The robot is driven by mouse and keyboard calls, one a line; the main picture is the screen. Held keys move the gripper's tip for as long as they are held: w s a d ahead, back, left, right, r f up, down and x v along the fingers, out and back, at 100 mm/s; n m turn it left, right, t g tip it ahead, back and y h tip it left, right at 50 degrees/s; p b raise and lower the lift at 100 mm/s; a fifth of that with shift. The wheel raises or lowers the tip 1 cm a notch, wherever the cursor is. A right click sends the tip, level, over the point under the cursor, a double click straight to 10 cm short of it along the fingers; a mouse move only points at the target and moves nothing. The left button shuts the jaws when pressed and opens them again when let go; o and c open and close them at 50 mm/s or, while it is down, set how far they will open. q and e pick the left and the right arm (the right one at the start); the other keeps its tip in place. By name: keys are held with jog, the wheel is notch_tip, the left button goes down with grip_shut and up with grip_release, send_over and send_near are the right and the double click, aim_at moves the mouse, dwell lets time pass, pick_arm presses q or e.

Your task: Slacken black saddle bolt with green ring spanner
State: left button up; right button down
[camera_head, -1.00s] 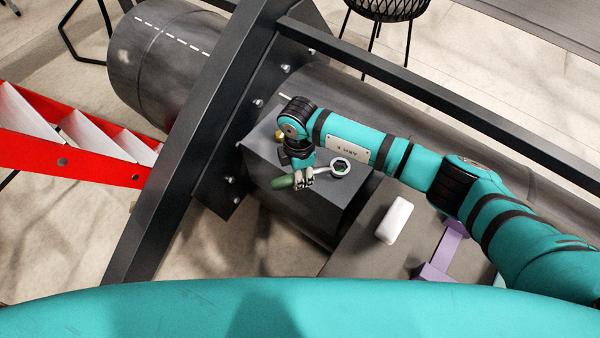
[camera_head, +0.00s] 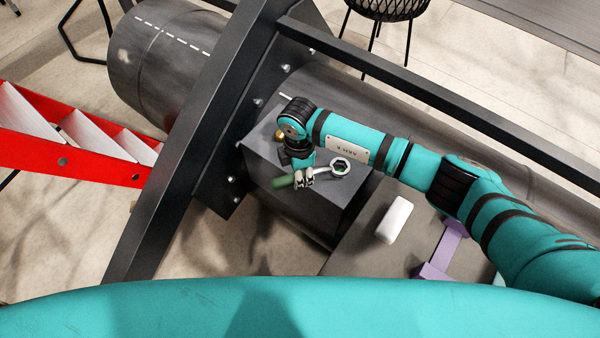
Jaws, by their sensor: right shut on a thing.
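The green ring spanner (camera_head: 283,182) has a green handle and a bright metal ring end (camera_head: 340,167). My right gripper (camera_head: 305,179) is shut on the spanner between its handle and ring, above the top of the grey box-shaped block (camera_head: 264,162). The ring end points right, near the block's right edge. Dark shows through the ring; I cannot tell whether a bolt is inside it or whether the ring touches the block. I cannot make out the black saddle bolt for certain. My left gripper is not in view.
A small brass-coloured fitting (camera_head: 279,135) sits on the block behind my wrist. A white block (camera_head: 394,220) and a purple bracket (camera_head: 443,251) lie to the right on a grey surface. Dark beams (camera_head: 185,150) and a large pipe (camera_head: 160,62) stand left. A red ladder (camera_head: 70,155) is further left.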

jog(key=shift+f+b, duration=0.7)
jog(key=shift+f, duration=0.35)
jog(key=shift+s+r, duration=0.1)
jog(key=shift+s, duration=0.05)
jog(key=shift+s+d+n+p, duration=0.2)
jog(key=shift+s+n+p, duration=0.15)
jog(key=shift+n, duration=0.15)
jog(key=shift+s+d, duration=0.1)
jog(key=shift+s, duration=0.05)
jog(key=shift+s+d+n+p, duration=0.15)
jog(key=shift+s+n+p, duration=0.15)
jog(key=shift+n, duration=0.2)
jog(key=shift+s, duration=0.1)
dwell(0.4)
jog(key=shift+s+d+n+p, duration=0.25)
jog(key=shift+s+n+p, duration=0.05)
jog(key=shift+n, duration=0.2)
jog(key=shift+s+d, duration=0.1)
